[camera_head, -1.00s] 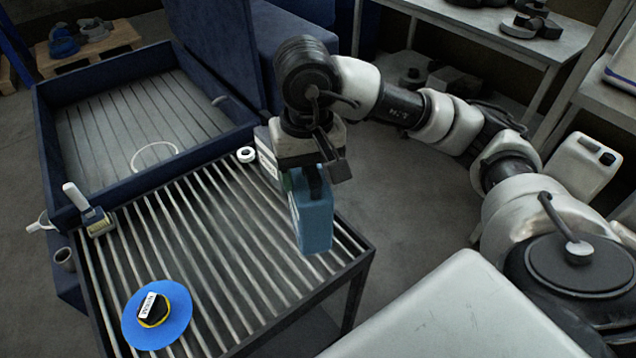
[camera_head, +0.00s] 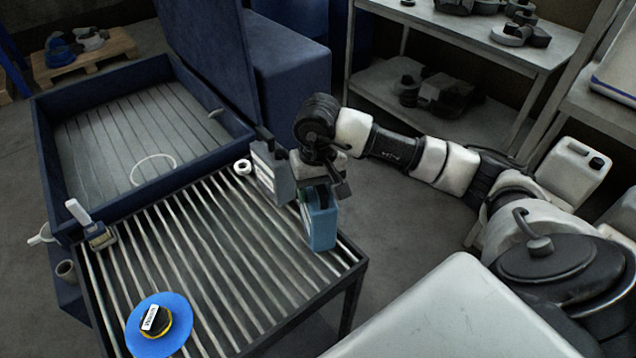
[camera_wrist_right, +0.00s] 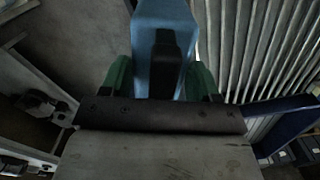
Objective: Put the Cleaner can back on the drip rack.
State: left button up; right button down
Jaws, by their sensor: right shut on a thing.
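A blue can (camera_head: 319,228) with a dark top is held upright by my right gripper (camera_head: 320,192); its label cannot be read. In the right wrist view the can (camera_wrist_right: 160,22) sits between the two green fingers of my right gripper (camera_wrist_right: 160,75), which is shut on it. The drip rack (camera_head: 200,245) is a slatted metal table. The can is over the rack's right side, near its edge. I cannot tell whether its base touches the slats. My left gripper is not in view.
A grey can (camera_head: 270,172) stands close behind, to the left. A white ring (camera_head: 243,167), a brush (camera_head: 90,225) and a blue disc (camera_head: 160,340) with a labelled black piece lie on or beside the rack. A blue basin (camera_head: 45,150) adjoins it. The rack's middle is clear.

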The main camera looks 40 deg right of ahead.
jog(key=shift+f+b, duration=0.1)
jog(key=shift+b, duration=0.2)
jog(key=shift+c, duration=1.2)
grip_release()
jog(key=shift+s, duration=0.1)
jog(key=shift+r, duration=0.45)
notch_tip(320, 180, up, 10)
jog(key=shift+b, duration=0.6)
jog(key=shift+r, duration=0.7)
